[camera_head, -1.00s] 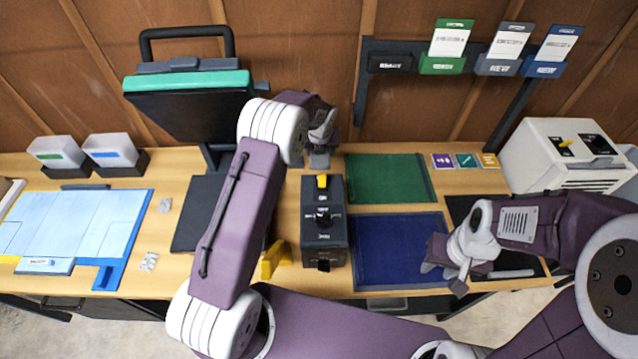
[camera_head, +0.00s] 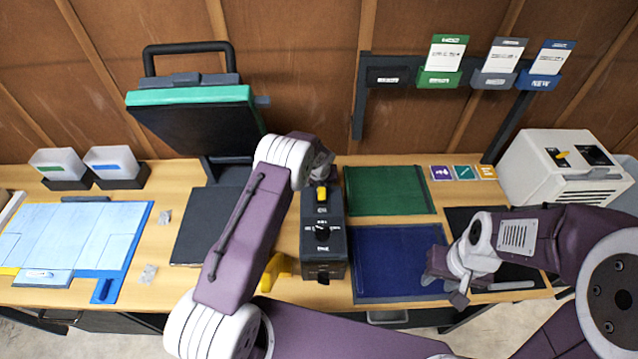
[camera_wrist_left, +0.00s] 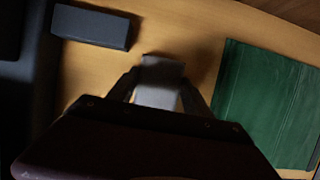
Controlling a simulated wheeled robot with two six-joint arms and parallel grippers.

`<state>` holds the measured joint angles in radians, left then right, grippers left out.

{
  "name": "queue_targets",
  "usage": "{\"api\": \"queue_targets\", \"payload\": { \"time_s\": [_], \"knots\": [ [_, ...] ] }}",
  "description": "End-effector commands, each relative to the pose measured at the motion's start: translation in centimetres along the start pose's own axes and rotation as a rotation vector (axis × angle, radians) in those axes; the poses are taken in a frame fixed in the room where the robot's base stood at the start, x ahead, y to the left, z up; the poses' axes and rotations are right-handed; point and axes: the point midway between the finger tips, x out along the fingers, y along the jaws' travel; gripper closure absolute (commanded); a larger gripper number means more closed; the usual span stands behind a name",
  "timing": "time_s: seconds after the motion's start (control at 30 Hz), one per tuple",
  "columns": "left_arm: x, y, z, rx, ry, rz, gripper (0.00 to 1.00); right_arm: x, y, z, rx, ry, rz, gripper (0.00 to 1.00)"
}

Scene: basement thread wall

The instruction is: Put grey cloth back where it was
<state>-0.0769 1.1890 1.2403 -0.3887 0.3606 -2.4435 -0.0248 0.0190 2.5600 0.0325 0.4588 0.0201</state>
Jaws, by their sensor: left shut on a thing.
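My left gripper (camera_head: 322,178) is over the back of the table, just behind the black switch box (camera_head: 323,235). In the left wrist view its fingers (camera_wrist_left: 160,95) are shut on a small pale grey piece (camera_wrist_left: 160,75); I cannot tell whether this is the grey cloth. A dark, nearly black mat or cloth (camera_head: 475,217) lies at the right, partly covered by my right arm. My right gripper (camera_head: 446,288) hangs between it and the blue cloth (camera_head: 390,255), fingers apart and empty.
A green cloth (camera_head: 385,190) lies flat behind the blue one and shows in the left wrist view (camera_wrist_left: 265,100). A rack with pockets (camera_head: 385,77) holds green, grey and blue cards. A monitor-like stand (camera_head: 195,125) is left; a white machine (camera_head: 565,165) is right.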

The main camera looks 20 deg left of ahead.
Motion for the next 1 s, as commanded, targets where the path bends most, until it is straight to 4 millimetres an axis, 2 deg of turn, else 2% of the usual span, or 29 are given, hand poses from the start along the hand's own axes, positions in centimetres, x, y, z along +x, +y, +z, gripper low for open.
{"api": "queue_targets", "payload": {
  "time_s": [0.17,0.2,0.23,0.27,0.53,0.67,1.0],
  "knots": [
    [0.3,0.0,-0.1,0.0,0.001,0.0,0.86,0.3,0.0,0.0,0.0,0.0,0.0,0.64],
    [0.2,0.0,-0.1,0.0,0.0,0.0,0.31,0.1,0.0,0.0,0.0,0.0,0.0,0.64],
    [0.2,0.0,-0.1,0.0,0.0,0.0,0.22,0.1,0.0,0.0,0.0,0.0,0.0,0.64],
    [0.2,0.0,-0.1,0.0,0.0,0.0,0.2,0.1,0.0,0.0,0.0,0.0,0.0,0.64],
    [0.1,0.0,-0.1,0.001,0.0,0.0,0.2,0.1,0.0,0.0,0.0,0.0,0.0,0.64],
    [-0.7,0.0,0.1,0.001,-0.001,0.0,0.2,0.0,0.0,0.0,0.0,0.0,0.0,0.64],
    [-7.8,-0.1,0.1,0.001,-0.003,-0.001,0.2,-0.1,0.0,0.0,0.0,0.0,0.0,0.64]
  ]
}}
